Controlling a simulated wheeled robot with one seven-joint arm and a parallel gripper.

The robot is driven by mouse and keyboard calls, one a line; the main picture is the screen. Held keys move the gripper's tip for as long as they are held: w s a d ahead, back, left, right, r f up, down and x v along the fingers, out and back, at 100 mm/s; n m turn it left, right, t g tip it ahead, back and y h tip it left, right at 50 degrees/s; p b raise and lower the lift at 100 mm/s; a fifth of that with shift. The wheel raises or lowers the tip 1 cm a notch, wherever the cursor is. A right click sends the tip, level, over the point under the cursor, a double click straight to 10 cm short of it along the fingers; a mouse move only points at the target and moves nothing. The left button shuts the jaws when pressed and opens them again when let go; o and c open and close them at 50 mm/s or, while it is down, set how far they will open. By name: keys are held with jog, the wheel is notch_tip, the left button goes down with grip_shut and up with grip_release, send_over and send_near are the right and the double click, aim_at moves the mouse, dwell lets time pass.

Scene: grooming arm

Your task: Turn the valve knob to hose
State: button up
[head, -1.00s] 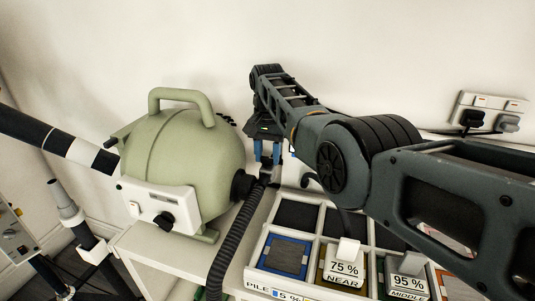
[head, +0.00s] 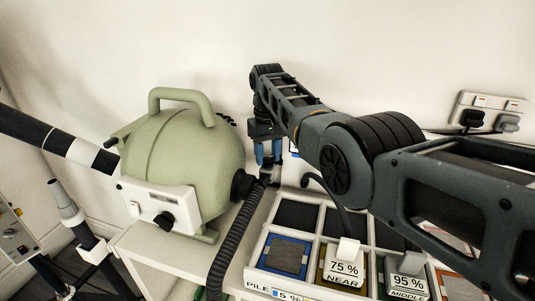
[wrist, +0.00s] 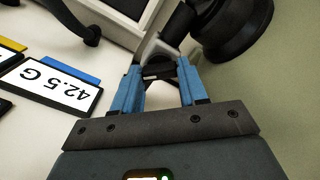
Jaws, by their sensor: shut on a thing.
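A green canister (head: 185,150) with a top handle stands left of my gripper. A black ribbed hose (head: 232,240) runs from the black port (head: 242,185) on its right side. My gripper (head: 268,162) points down beside this port, and its blue fingers also show in the wrist view (wrist: 160,75). They are shut on a small grey-and-dark piece (wrist: 158,71), which looks like the valve knob. The fingers partly hide it. Its markings and the setting it points to cannot be read.
A white panel with a black dial (head: 164,220) is on the canister's front. A divided tray (head: 262,238) with labelled patches lies to the right, under my arm. A wall socket (head: 490,112) is at the right.

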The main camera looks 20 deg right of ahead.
aim_at(268, 157)
jog(key=n, duration=0.4)
jog(key=shift+n, duration=0.3)
jog(key=n, duration=0.4)
jog(key=shift+n, duration=0.4)
jog(key=o, duration=1.1)
jog(key=shift+c, duration=0.2)
jog(key=shift+r+b, duration=0.5)
jog(key=shift+r, duration=3.45)
